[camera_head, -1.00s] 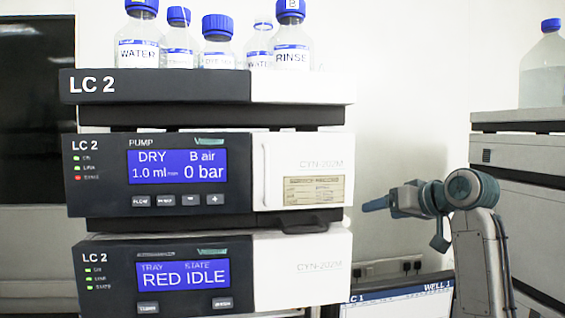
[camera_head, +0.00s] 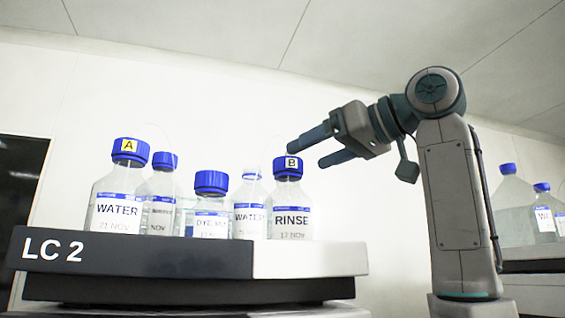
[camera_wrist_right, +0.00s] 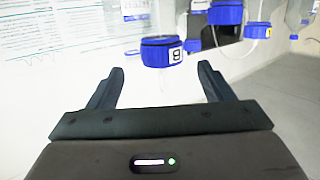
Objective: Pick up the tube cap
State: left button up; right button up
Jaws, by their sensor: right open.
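The blue cap marked B (camera_head: 288,168) sits on the RINSE bottle (camera_head: 290,221), at the right end of a row of bottles. A thin clear tube shows faintly near it. My right gripper (camera_head: 307,155) is open and empty, coming in from the right close to the cap. Whether a finger touches the cap cannot be told. Another blue cap, marked A (camera_head: 130,150), is on the left WATER bottle. My left gripper is not in view.
Other bottles, including one with a blue cap (camera_head: 211,182) and one with a pale top (camera_head: 251,174), stand close together on the LC 2 unit (camera_head: 150,250). More blue-capped bottles (camera_head: 515,205) stand at the far right.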

aim_at(281, 168)
jog(key=shift+p+x, duration=0.75)
jog(key=shift+x, duration=0.45)
jog(key=p+x, duration=0.1)
jog(key=x, duration=0.1)
jog(key=p+x, duration=0.2)
jog(key=shift+w+a+r, duration=0.1)
jog(key=shift+a+r, duration=0.1)
jog(key=shift+a, duration=0.2)
jog(key=shift+w+a+f+p, duration=0.15)
jog(key=shift+w+a+p, duration=0.15)
jog(key=shift+p, duration=0.2)
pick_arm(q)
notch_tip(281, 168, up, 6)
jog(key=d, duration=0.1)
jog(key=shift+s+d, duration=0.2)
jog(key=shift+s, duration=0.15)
pick_arm(e)
jog(key=shift+a+f, duration=0.1)
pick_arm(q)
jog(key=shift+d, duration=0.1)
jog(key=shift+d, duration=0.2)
pick_arm(e)
jog(key=c, duration=1)
